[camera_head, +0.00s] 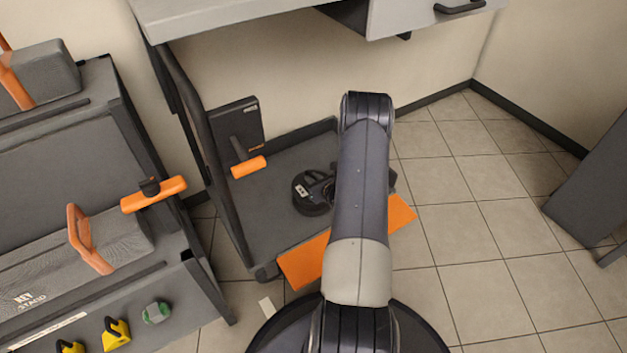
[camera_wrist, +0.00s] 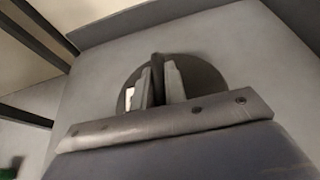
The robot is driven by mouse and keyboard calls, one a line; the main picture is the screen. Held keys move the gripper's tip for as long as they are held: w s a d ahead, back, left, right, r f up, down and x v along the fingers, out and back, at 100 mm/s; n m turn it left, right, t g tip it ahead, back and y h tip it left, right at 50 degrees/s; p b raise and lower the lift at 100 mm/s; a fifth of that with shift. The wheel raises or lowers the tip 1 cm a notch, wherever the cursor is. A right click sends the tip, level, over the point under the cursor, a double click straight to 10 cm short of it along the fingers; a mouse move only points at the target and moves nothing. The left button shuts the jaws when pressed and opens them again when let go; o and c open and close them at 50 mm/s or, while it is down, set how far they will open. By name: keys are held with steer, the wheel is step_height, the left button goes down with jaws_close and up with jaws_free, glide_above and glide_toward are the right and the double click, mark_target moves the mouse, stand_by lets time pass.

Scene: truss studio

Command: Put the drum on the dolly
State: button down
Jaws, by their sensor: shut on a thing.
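The drum (camera_head: 308,204) is a dark round disc with a small white label, partly hidden by my arm in the head view. It also shows in the wrist view (camera_wrist: 205,82) as a dark disc with an upright handle. My gripper (camera_wrist: 158,85) is shut on that handle, its two pale fingers on either side. In the head view the drum appears over the grey platform with an orange front edge, which looks like the dolly (camera_head: 265,222). I cannot tell whether the drum touches the platform. Its right part is hidden behind my arm.
A light worktop (camera_head: 250,18) hangs above the back of the platform. A black panel (camera_head: 235,122) and an orange-handled item (camera_head: 248,166) are at the platform's left. A dark rack (camera_head: 60,170) with toolboxes stands left. Tiled floor (camera_head: 480,220) is open to the right.

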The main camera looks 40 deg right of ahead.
steer(key=c, duration=1.9)
jaws_free()
steer(key=shift+f, duration=0.2)
steer(key=o, duration=0.4)
steer(key=shift+o, duration=0.2)
steer(key=shift+r, duration=0.1)
steer(key=shift+r, duration=0.15)
steer(key=shift+s+r, duration=0.15)
steer(key=shift+s, duration=0.15)
steer(key=p+v, duration=0.3)
steer(key=v, duration=0.8)
steer(key=shift+s, duration=0.2)
